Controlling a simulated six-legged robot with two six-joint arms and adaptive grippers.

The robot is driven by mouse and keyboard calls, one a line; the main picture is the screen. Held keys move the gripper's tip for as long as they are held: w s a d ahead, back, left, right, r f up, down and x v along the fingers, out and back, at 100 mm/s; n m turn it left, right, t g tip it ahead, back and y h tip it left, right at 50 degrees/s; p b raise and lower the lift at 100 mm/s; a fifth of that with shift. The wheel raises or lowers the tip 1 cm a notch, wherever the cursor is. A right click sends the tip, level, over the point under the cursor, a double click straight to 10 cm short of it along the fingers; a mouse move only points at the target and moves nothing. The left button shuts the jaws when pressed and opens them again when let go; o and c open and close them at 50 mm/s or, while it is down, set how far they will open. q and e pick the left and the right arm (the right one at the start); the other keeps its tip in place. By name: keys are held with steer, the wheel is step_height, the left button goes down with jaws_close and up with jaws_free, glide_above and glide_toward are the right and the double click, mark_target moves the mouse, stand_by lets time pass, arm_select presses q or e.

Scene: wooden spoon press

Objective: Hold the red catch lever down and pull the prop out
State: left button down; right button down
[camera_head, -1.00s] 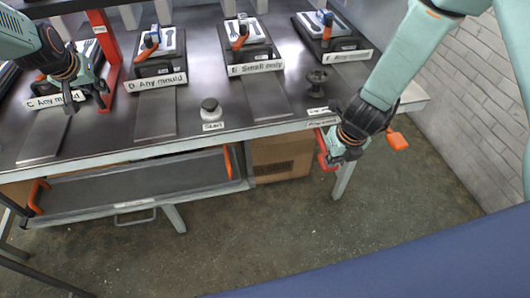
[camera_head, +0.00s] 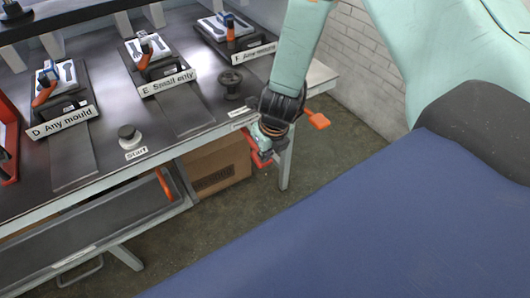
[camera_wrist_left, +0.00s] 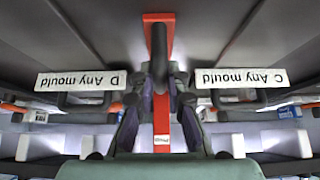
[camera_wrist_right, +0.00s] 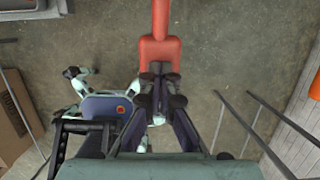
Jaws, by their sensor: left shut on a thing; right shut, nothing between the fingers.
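The red upright prop (camera_wrist_left: 161,115) runs down the middle of the left wrist view, with a wider red end (camera_wrist_left: 158,20). My left gripper (camera_wrist_left: 160,76) is shut on it; its fingers lie on both sides. In the head view a red frame part (camera_head: 8,150) shows at the left edge, and the left gripper is out of view. The red catch lever (camera_wrist_right: 160,48) shows in the right wrist view, and at the table's front edge in the head view (camera_head: 256,154). My right gripper (camera_head: 267,143) is shut and empty at the lever; its fingertips overlap the lever's end. Contact is unclear.
Mould stations labelled D (camera_head: 62,122), E (camera_head: 167,83) and F (camera_head: 252,53) line the table. A start button (camera_head: 128,134) and a black knob (camera_head: 231,82) stand near its front. An orange paddle (camera_head: 316,120) sticks out right of my right wrist. A cardboard box (camera_head: 215,165) is underneath.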

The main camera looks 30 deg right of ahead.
arm_select(q)
steer(key=shift+s+r, duration=0.1)
steer(key=shift+r, duration=0.05)
arm_select(e)
steer(key=w+v, duration=0.2)
steer(key=v, duration=0.6)
steer(key=shift+r, duration=0.15)
stand_by(0.7)
arm_select(q)
steer(key=c, duration=1.3)
jaws_free()
steer(key=shift+s, duration=0.1)
steer(key=o, duration=0.4)
arm_select(e)
steer(key=shift+s, duration=0.1)
